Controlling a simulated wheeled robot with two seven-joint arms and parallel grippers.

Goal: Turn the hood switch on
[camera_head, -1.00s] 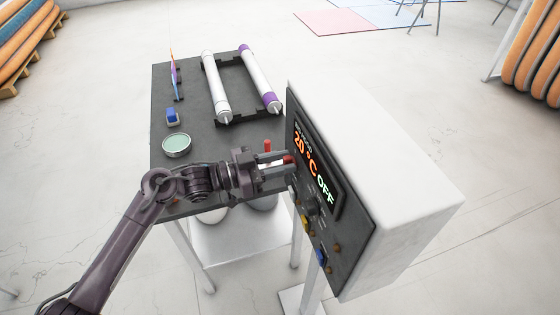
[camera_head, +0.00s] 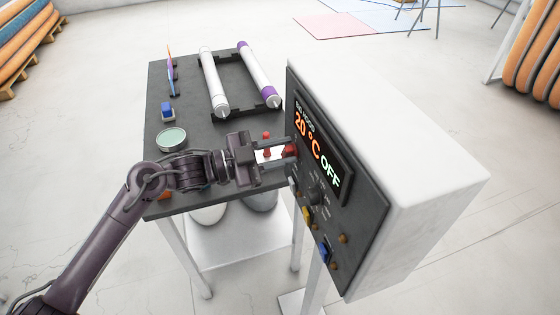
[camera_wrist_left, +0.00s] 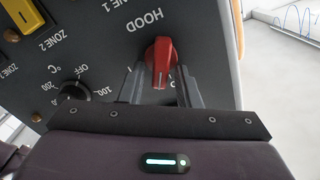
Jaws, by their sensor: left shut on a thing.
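The control box (camera_head: 400,150) stands to the right of the table, its dark panel facing left. Its display (camera_head: 318,148) reads 20 °C and OFF. The red hood switch (camera_wrist_left: 161,62) sits below the HOOD label in the left wrist view; in the head view it (camera_head: 290,150) is partly hidden by my fingers. My left gripper (camera_head: 287,162) reaches the panel from the left. In the left wrist view its fingers (camera_wrist_left: 160,85) lie on either side of the switch and are shut on it. My right gripper is not in view.
A yellow zone switch (camera_head: 307,214), a blue switch (camera_head: 323,252) and a black temperature knob (camera_wrist_left: 72,98) are close by. The dark table (camera_head: 190,82) holds rollers (camera_head: 214,85), a round green-topped tin (camera_head: 171,139) and a small blue item (camera_head: 168,109).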

